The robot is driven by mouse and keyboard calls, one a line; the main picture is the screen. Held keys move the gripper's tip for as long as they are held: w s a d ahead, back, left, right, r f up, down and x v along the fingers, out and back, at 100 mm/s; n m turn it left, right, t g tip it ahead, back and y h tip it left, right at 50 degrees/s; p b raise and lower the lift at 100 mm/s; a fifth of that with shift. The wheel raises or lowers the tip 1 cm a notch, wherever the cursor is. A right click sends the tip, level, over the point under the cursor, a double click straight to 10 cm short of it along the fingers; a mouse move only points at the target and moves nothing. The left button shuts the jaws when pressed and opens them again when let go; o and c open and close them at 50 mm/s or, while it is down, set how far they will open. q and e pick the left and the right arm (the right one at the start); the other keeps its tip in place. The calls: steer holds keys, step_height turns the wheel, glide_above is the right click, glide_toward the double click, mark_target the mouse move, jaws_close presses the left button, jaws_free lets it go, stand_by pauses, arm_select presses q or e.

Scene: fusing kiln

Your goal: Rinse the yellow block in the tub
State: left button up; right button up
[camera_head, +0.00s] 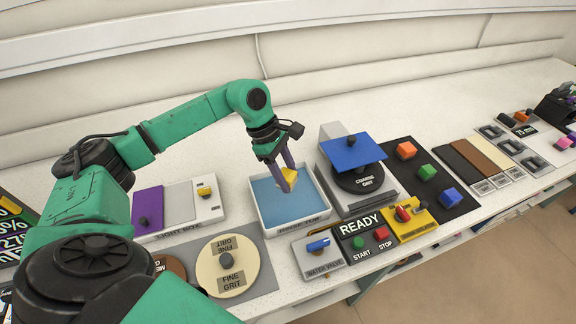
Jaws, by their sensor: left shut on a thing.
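The yellow block (290,174) is between the fingers of my left gripper (288,182), which is shut on it. The gripper points down over the rinse tub (262,222), a white-rimmed tray with blue water. My left arm reaches in from the left and bends down at the wrist. My right gripper is not in view.
Left of the tub is a light box (180,206) with purple and grey panels. A fine grit disc (228,265) lies in front. A grinder with a blue plate (352,153) stands right. Orange, green and blue blocks (427,172) sit on a black mat. A water valve (318,246) is near the tub.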

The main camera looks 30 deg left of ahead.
arm_select(q)
steer(key=f+b, duration=0.1)
steer(key=f, duration=0.1)
steer(key=f+b, duration=0.2)
steer(key=f, duration=0.1)
steer(key=w+f+b, duration=0.1)
steer(key=f+b, duration=0.1)
steer(key=shift+a+f, duration=0.25)
steer(key=shift+s+d+f+b, duration=0.1)
steer(key=shift+s+f+b, duration=0.1)
steer(key=shift+f+b, duration=0.1)
steer(key=shift+w, duration=0.1)
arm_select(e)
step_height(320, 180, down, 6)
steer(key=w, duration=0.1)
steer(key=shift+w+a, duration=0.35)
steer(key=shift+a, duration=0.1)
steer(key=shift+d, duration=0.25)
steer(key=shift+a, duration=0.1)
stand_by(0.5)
arm_select(q)
steer(key=shift+r, duration=0.1)
steer(key=shift+r+p, duration=0.25)
steer(key=shift+p, duration=0.05)
steer(key=shift+r+p, duration=2)
steer(key=shift+r, duration=1.5)
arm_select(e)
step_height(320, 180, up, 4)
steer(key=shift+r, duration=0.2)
